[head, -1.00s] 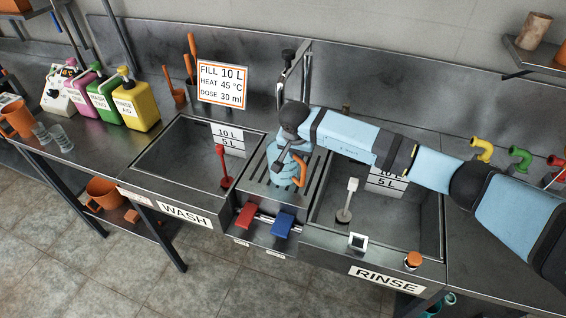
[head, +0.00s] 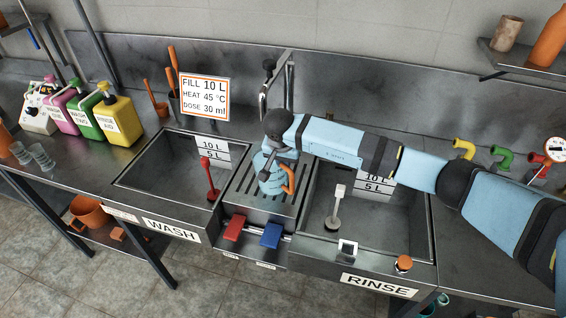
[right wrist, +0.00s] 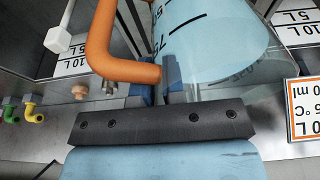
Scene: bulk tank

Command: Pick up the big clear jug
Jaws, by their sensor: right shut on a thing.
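The big clear jug (head: 270,182) has an orange handle (head: 290,178) and stands at the slatted drain plate (head: 246,196) between the two sinks. I cannot tell whether its base touches the slats. My right gripper (head: 267,164) is at the jug's upper part, shut on it. In the right wrist view the jug's clear, marked wall (right wrist: 205,30) and its orange handle (right wrist: 108,55) are close up, with the fingers (right wrist: 160,85) at the wall beside the handle. My left gripper is not in view.
The WASH sink (head: 170,200) with a red plug handle is on the left, the RINSE sink (head: 395,225) with a white one on the right. A tap (head: 290,85) rises behind the jug. Coloured bottles (head: 112,120) stand far left. Red and blue pedals (head: 270,236) stick out in front.

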